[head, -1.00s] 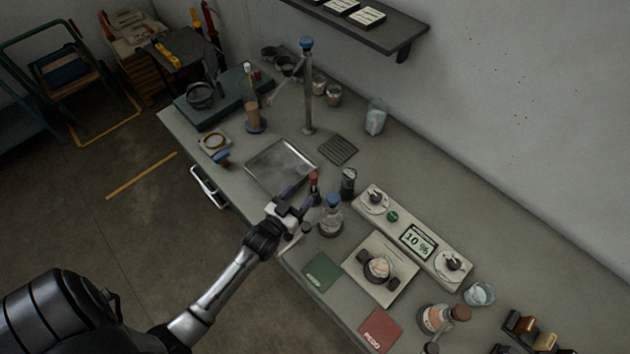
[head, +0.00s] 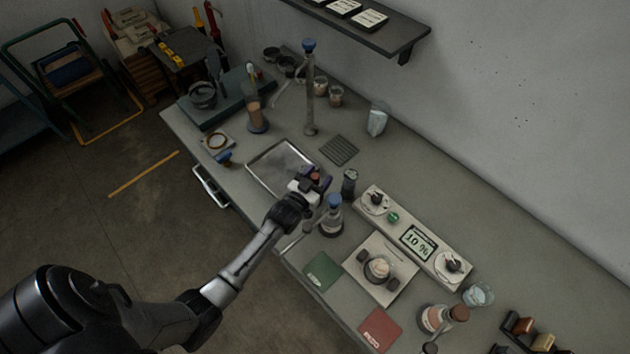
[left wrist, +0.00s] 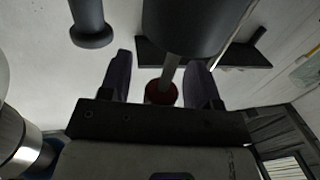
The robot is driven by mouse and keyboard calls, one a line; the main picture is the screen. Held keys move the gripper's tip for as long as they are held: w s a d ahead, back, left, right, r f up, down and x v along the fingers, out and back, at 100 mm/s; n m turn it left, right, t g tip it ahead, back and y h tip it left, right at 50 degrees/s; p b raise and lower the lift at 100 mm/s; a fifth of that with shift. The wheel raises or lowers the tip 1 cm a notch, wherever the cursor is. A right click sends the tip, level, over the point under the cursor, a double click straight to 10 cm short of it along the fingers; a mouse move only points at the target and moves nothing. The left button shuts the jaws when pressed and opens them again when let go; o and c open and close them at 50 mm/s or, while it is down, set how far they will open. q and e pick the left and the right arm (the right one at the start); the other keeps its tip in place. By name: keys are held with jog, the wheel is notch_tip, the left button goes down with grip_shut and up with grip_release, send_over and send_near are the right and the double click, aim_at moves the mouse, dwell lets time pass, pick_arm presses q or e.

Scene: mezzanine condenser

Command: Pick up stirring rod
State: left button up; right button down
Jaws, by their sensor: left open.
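A thin grey rod with a dark red end (left wrist: 161,93), which looks to be the stirring rod, is between the fingers of my left gripper (left wrist: 161,68) in the left wrist view. The fingers are open, with a gap on each side of the red end. A dark cylinder (left wrist: 186,24) overlaps the rod's far part; I cannot tell whether the rod stands in it. In the head view my left gripper (head: 312,178) is over the bench by the tray's front right corner, and only a bit of red shows between its fingers. My right gripper is not in view.
A blue-topped flask (head: 332,220) and a dark cylinder (head: 349,184) stand close to the right of the gripper. A metal tray (head: 270,165) lies to its left. A control box (head: 418,240) reading 10 % is further right. The bench has bare room behind it.

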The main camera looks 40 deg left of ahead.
pick_arm(q)
jog(key=c, duration=1)
